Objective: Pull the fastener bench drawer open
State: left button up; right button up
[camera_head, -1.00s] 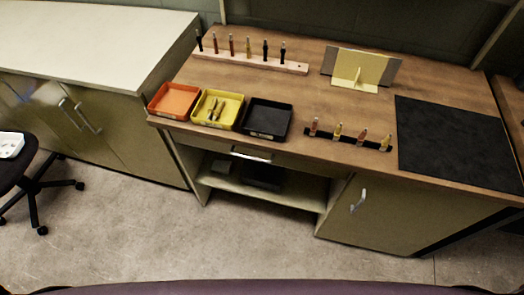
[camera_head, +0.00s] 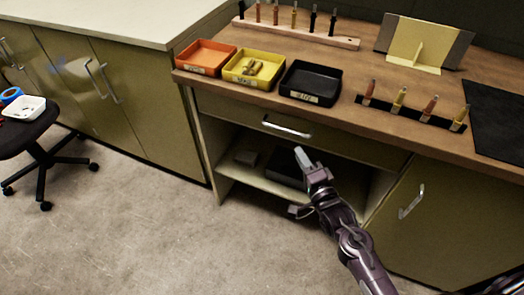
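The bench drawer (camera_head: 345,147) is a wide olive front under the wooden top, flush with the bench and closed. Its silver bar handle (camera_head: 287,127) is in plain view at the middle left of the front. My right gripper (camera_head: 299,184) is below and slightly right of the handle, in front of the open shelf space. Its two fingers are spread, one above the other, with nothing between them. It looks apart from the handle and drawer. My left gripper is out of view.
On the bench top (camera_head: 372,62) stand an orange tray (camera_head: 205,69), a yellow tray (camera_head: 236,78) and a black tray (camera_head: 312,95). A cupboard door (camera_head: 440,215) is at lower right. A stool (camera_head: 30,134) stands left; the floor between is clear.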

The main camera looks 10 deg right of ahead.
aim_at(287, 129)
jog(key=shift+m+t, duration=0.3)
jog(key=shift+t, duration=0.2)
jog(key=w+r, duration=0.1)
jog(key=w, duration=0.1)
jog(key=w+a+r, duration=0.1)
jog(key=w, duration=0.1)
jog(key=w+a+r, duration=0.1)
jog(key=w, duration=0.1)
jog(key=shift+w+a+r, duration=0.15)
jog(key=shift+w+r, duration=0.1)
jog(key=shift+w, duration=0.1)
jog(key=shift+w+a, duration=0.1)
jog(key=shift+w, duration=0.5)
grip_shut()
